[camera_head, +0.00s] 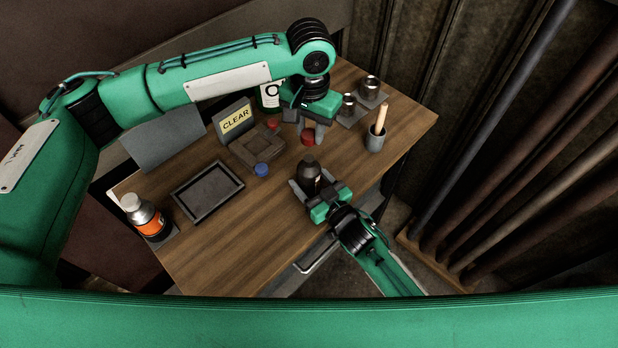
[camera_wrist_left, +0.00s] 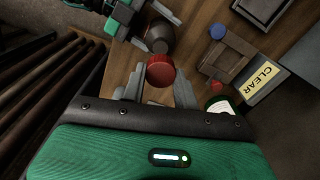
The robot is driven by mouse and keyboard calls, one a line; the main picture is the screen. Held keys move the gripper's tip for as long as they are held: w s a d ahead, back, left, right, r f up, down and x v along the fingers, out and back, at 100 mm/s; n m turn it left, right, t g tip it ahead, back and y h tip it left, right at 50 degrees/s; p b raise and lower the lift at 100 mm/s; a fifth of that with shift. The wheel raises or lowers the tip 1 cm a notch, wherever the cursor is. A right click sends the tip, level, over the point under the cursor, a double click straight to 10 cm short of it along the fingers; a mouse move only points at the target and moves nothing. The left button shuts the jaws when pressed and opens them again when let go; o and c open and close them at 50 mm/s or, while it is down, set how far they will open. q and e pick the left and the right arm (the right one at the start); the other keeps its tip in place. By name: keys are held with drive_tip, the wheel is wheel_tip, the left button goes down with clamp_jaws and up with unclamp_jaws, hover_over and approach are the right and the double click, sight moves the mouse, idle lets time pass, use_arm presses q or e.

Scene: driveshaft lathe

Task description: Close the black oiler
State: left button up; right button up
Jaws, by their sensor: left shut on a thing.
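The black oiler (camera_head: 311,176) stands upright near the front edge of the wooden table, and it also shows in the left wrist view (camera_wrist_left: 160,38). My right gripper (camera_head: 312,185) has its fingers on both sides of the oiler; I cannot tell whether they press on it. My left gripper (camera_head: 308,134) points down, behind the oiler in the head view, and is shut on a red cap (camera_head: 308,140). The cap shows between its fingers in the left wrist view (camera_wrist_left: 160,73). The cap is apart from the oiler in the head view.
A CLEAR sign (camera_head: 236,120) stands behind a square brown tray (camera_head: 243,152). A blue cap (camera_head: 262,170), a dark tray (camera_head: 186,204) and an orange-labelled bottle (camera_head: 147,219) are to the left. A cup with a wooden handle (camera_head: 376,140) and metal cups (camera_head: 370,86) are right.

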sight(310, 157)
drive_tip(key=c, duration=1)
use_arm(q)
drive_tip(key=shift+f, duration=2.5)
use_arm(e)
drive_tip(key=shift+c, duration=0.2)
use_arm(q)
drive_tip(key=shift+f, duration=0.9)
drive_tip(key=shift+f, duration=0.5)
